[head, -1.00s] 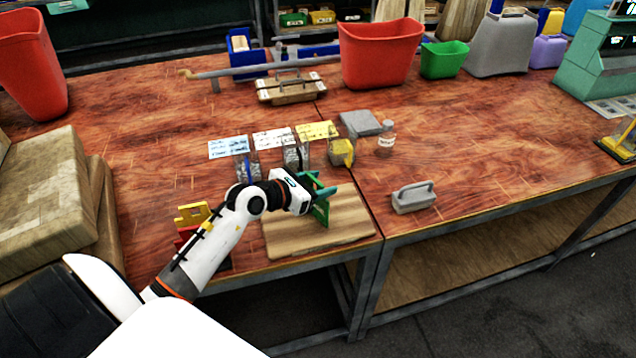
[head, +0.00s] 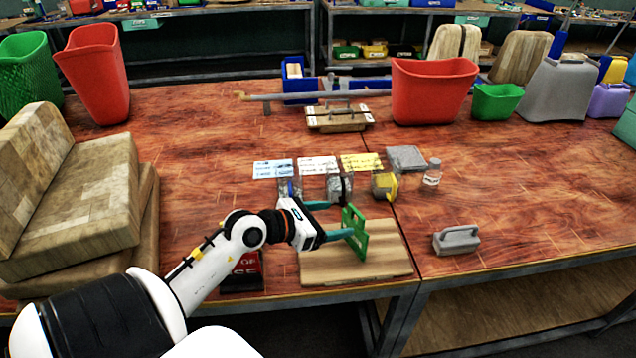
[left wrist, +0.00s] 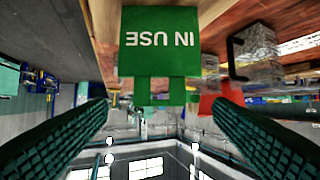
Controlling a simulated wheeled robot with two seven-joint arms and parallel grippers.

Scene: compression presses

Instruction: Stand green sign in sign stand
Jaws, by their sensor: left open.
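The green sign (head: 355,233) stands upright on a wooden board (head: 325,268) near the table's front edge. My left gripper (head: 342,219) is open just left of it, fingers pointing at it. In the left wrist view the sign (left wrist: 160,45), reading IN USE upside down, shows in the gap between the spread fingers (left wrist: 162,108), apart from both. In the head view the near fingertip overlaps the sign; contact is unclear. A red sign (head: 245,272) stands left of the board, partly hidden by my forearm. I cannot make out a separate sign stand. My right gripper is out of view.
Blue, white and yellow cards (head: 362,161) lie behind the board, with clear containers and a yellow-banded one (head: 385,186) in front. A grey handled block (head: 457,240) and small bottle (head: 432,172) are to the right. Wooden blocks (head: 75,190) fill the left.

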